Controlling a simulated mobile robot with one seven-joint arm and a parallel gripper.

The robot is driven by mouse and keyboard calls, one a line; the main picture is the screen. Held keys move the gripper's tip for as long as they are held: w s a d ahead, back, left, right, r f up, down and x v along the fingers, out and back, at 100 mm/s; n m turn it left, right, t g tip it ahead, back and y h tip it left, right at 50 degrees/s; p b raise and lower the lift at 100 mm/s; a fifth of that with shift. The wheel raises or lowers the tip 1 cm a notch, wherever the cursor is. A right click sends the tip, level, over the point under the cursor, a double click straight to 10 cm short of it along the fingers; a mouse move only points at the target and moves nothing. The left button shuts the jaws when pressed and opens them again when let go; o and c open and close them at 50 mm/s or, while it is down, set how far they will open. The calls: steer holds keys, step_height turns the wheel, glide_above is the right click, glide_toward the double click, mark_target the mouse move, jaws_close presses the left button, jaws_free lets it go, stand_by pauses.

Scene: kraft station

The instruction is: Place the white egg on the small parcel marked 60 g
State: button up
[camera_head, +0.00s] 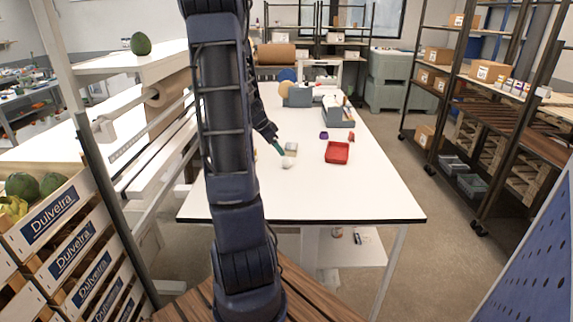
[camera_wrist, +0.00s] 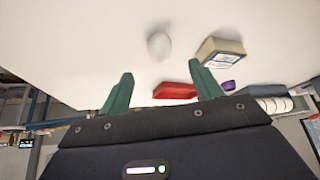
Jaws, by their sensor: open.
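The white egg (camera_head: 288,162) lies on the white table, near its middle. It also shows in the wrist view (camera_wrist: 159,46), beyond the fingertips and roughly centred between them. The small parcel (camera_head: 291,148) sits just behind the egg in the head view. In the wrist view the parcel (camera_wrist: 218,48) is a tan box with a pale label, to the right of the egg and apart from it; the label's print is too small to read. My gripper (camera_wrist: 160,70) is open and empty, its green fingers apart. In the head view my gripper (camera_head: 279,149) is close beside the egg and parcel.
A red tray (camera_head: 337,152) stands right of the parcel, with a small purple thing (camera_head: 324,135) behind it. Grey bins (camera_head: 338,117) stand toward the table's far end. The front and right of the white table (camera_head: 340,195) are clear.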

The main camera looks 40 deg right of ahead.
mark_target(286, 161)
steer(key=shift+x, duration=4.65)
steer(key=c, duration=0.8)
